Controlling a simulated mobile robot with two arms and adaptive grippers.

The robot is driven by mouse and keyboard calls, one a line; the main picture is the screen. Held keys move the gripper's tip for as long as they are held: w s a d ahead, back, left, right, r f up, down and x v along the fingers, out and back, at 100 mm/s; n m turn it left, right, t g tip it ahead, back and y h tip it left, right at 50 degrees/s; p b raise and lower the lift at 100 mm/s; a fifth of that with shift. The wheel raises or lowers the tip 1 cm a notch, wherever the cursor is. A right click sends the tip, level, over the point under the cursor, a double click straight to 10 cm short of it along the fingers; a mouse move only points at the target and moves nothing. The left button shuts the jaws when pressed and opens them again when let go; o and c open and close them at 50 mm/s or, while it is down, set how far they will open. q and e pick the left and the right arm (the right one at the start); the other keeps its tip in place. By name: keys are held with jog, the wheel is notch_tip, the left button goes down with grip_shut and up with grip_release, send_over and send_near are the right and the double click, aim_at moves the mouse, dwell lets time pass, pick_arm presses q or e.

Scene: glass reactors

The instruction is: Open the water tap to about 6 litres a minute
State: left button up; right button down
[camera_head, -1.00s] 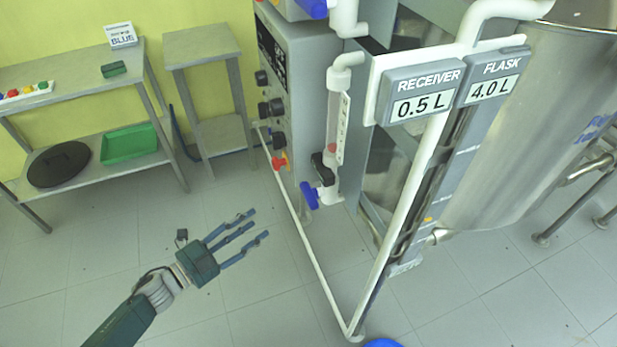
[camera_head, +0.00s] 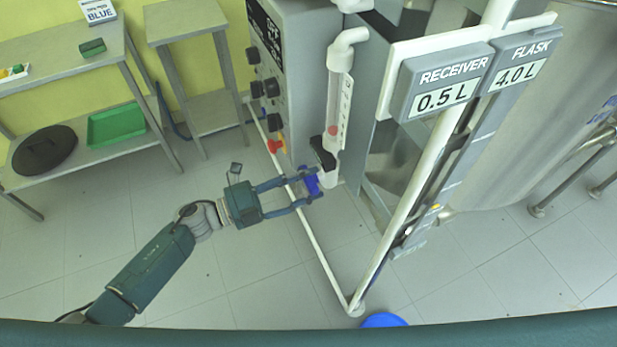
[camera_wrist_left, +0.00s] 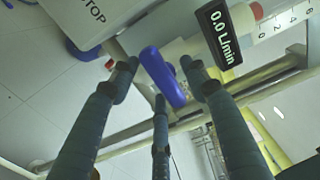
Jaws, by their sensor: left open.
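The blue water tap handle (camera_head: 312,183) sits at the lower end of the flow meter tube (camera_head: 338,100). In the left wrist view the blue handle (camera_wrist_left: 163,76) lies between my spread fingers, near their tips. My left gripper (camera_head: 308,187) is open around the handle; I cannot tell whether any finger touches it. The black flow display (camera_wrist_left: 219,35) beside the tap reads 0.0 L/min. A red float (camera_head: 334,130) shows low in the tube. My right gripper is not in view.
A grey control box with black knobs (camera_head: 272,88) and a red-yellow stop button (camera_head: 275,145) stands left of the tube. White pipes run down right of the gripper. Receiver (camera_head: 445,95) and flask (camera_head: 520,72) readouts hang at right. Floor at left is clear.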

pick_arm(q)
jog(key=shift+w+d, duration=0.15)
jog(key=shift+d, duration=0.15)
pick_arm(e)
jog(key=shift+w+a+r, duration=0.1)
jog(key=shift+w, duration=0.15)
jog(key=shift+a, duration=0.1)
pick_arm(q)
jog(key=shift+c, duration=1)
jog(key=c, duration=0.9)
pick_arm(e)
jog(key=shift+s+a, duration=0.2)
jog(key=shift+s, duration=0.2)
